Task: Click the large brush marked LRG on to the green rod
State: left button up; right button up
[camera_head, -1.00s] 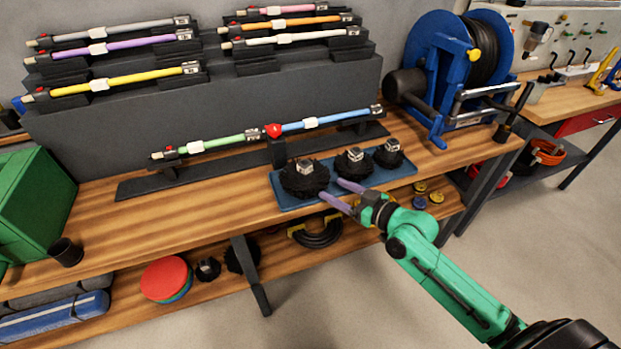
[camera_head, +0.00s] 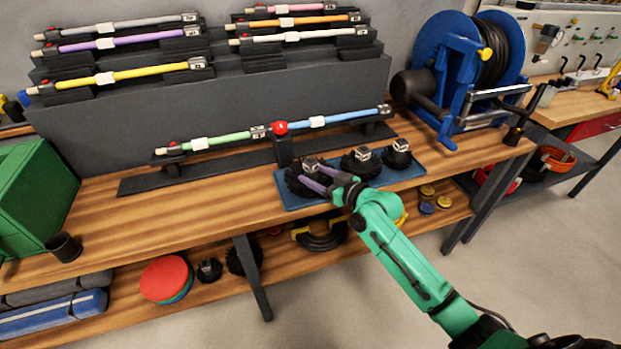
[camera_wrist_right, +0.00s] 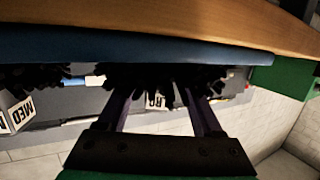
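The large black brush (camera_head: 293,185) stands at the left end of a blue tray (camera_head: 290,205), its pale square hub (camera_head: 311,164) facing up. My right gripper (camera_head: 317,181) reaches it from the front right, its purple fingers close to the hub. In the right wrist view, the fingers (camera_wrist_right: 160,102) are spread either side of a partly hidden labelled hub (camera_wrist_right: 155,100), with gaps showing, so the gripper is open. The green rod (camera_head: 230,138) lies on a low dark rack behind the tray. My left gripper is not in view.
Two smaller brushes (camera_head: 361,163) (camera_head: 397,153) stand right of the large one; the middle one's MED label (camera_wrist_right: 20,112) shows in the wrist view. A red-topped clamp (camera_head: 280,129) sits between the green rod and a blue rod (camera_head: 345,117).

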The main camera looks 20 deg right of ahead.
grip_shut()
notch_tip(320, 180, up, 6)
jog(key=p, duration=0.5)
jog(key=shift+r+p, duration=0.1)
jog(key=shift+p, duration=0.2)
